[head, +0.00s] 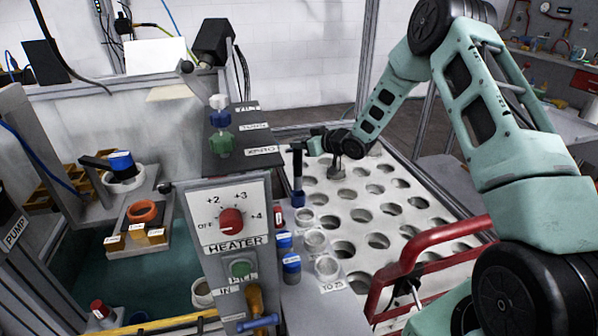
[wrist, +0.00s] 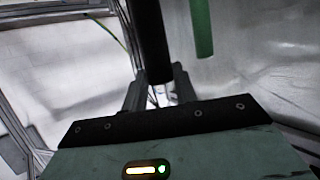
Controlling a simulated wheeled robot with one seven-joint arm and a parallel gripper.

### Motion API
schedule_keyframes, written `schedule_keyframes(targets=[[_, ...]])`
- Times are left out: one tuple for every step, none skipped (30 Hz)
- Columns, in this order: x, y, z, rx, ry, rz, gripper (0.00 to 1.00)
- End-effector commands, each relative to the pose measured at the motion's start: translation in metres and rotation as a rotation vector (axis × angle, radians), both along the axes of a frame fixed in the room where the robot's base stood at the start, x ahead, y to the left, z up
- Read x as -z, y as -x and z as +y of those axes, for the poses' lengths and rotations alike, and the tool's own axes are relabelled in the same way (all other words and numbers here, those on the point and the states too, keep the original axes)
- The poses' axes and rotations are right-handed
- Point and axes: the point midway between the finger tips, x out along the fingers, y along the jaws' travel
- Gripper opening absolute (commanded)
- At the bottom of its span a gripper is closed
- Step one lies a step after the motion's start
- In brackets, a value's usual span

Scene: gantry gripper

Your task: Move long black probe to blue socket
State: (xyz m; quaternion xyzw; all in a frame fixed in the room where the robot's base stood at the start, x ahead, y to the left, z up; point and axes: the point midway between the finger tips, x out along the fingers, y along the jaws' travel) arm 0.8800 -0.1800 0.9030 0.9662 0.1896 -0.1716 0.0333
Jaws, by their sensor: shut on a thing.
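The long black probe (head: 297,168) stands about upright beside the perforated white plate in the head view. My gripper (head: 308,148) is shut on its upper part. In the wrist view, the dark probe (wrist: 150,40) runs up from between the fingers of my gripper (wrist: 158,80). A small blue piece (head: 298,198), perhaps the blue socket, is at the probe's lower end. I cannot tell whether the probe is seated in it, only touching it, or whether the blue piece belongs to the probe.
The heater panel (head: 230,215) with a red knob stands left of the probe. Blue-capped jars (head: 290,262) and clear round holders (head: 315,240) are in front. The perforated white plate (head: 345,215) lies right, with a red handle (head: 415,255). A green rod (wrist: 201,28) shows in the wrist view.

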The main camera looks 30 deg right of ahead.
Motion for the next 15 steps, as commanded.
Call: schedule_keyframes(targets=[[0.009, 0.0, 0.001, -0.001, -0.001, 0.0, 0.0], [0.013, 0.0, 0.001, -0.001, -0.001, -0.001, 0.0], [0.017, -0.001, 0.001, -0.001, -0.001, -0.001, 0.0], [0.02, -0.001, 0.001, -0.001, -0.001, -0.001, 0.0], [0.022, -0.001, 0.001, -0.001, 0.0, -0.002, 0.0], [0.024, -0.001, 0.001, -0.002, 0.0, -0.003, 0.0], [0.026, -0.001, 0.001, -0.002, 0.0, -0.003, 0.0], [0.028, -0.001, 0.001, -0.002, 0.0, -0.003, 0.0], [0.032, 0.0, 0.001, -0.001, 0.0, -0.002, 0.0], [0.036, 0.0, 0.001, -0.001, -0.001, -0.001, 0.0], [0.04, 0.0, 0.001, -0.001, -0.001, -0.001, 0.0], [0.046, -0.001, 0.001, 0.0, -0.001, 0.0, 0.0], [0.051, 0.0, 0.001, 0.0, -0.001, -0.001, 0.0], [0.054, 0.0, 0.001, 0.0, 0.0, -0.001, 0.0], [0.059, 0.0, 0.0, 0.0, 0.0, -0.001, 0.0]])
